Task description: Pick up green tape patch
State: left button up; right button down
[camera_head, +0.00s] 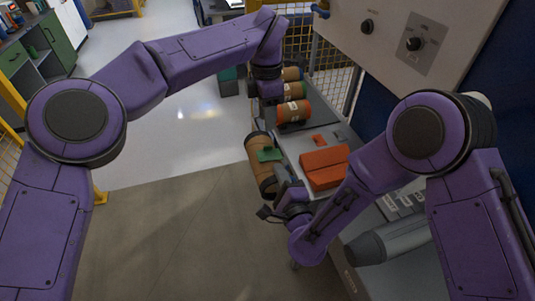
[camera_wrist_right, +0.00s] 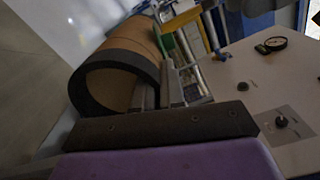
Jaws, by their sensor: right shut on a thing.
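The green tape patch (camera_head: 269,155) shows at the upper right side of a large brown roller (camera_head: 259,177) in the head view. It also shows as a green strip (camera_wrist_right: 185,47) beside the roller's end in the right wrist view. My right gripper (camera_head: 279,180) is at the roller's right side, shut on the patch, with its fingers (camera_wrist_right: 160,88) below the green strip. I cannot tell whether the patch touches the roller. My left gripper (camera_head: 270,97) is higher up, by the far rollers, pointing down. Its fingertips are hard to make out.
An orange block (camera_head: 325,168) and a small orange patch (camera_head: 319,140) lie on the grey machine top. Several rollers, one orange-red (camera_head: 294,111), lie beyond. A grey cylinder (camera_head: 390,241) is at the lower right. A control panel (camera_head: 388,30) stands above right. Open floor lies left.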

aim_at(267, 153)
pick_arm(q)
jog(key=f, duration=0.8)
jog(key=shift+s+f, duration=0.25)
jog(key=shift+w+f, duration=0.1)
jog(key=shift+f, duration=0.35)
grip_shut()
